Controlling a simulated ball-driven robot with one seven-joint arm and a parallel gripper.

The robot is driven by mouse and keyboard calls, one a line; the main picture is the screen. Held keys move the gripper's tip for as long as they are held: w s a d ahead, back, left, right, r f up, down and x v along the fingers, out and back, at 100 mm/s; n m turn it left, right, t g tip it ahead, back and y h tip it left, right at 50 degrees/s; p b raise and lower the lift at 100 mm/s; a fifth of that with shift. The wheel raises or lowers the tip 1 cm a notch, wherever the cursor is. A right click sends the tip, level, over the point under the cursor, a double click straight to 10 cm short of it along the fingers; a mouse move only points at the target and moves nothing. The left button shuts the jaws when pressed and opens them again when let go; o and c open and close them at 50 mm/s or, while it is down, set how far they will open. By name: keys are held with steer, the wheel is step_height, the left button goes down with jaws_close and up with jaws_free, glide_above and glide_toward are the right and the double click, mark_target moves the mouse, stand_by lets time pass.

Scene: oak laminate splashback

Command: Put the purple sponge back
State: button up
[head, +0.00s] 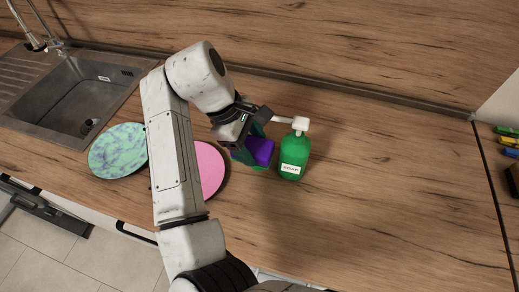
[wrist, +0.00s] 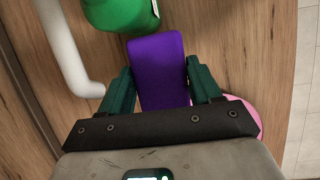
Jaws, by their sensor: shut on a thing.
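The purple sponge (head: 260,151) is between the fingers of my gripper (head: 252,150), over the wooden counter just left of a green soap bottle. In the wrist view the sponge (wrist: 160,70) stands out lengthwise between the two dark green fingers of my gripper (wrist: 160,90), which are shut on it. Its far end is close to the green bottle (wrist: 118,12); I cannot tell whether they touch. My arm and wrist hide part of the sponge in the head view.
The green bottle (head: 292,158) has a white pump (head: 300,124). A pink disc (head: 211,170) and a marbled green disc (head: 117,150) lie left of the gripper. A sink (head: 85,90) is at the upper left. The counter (head: 400,170) right of the bottle is clear.

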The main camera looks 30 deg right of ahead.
mark_target(259, 144)
steer(key=d+f, duration=0.1)
steer(key=w+f, duration=0.1)
steer(key=d+f, duration=0.1)
steer(key=shift+w+d+f+b, duration=0.25)
steer(key=shift+d+f+b, duration=0.05)
steer(key=shift+f+b, duration=0.1)
steer(key=shift+d+f, duration=0.15)
steer(key=shift+f, duration=1.55)
steer(key=shift+p, duration=0.3)
steer(key=o, duration=1)
steer(key=shift+c, duration=0.2)
steer(key=v, duration=1.2)
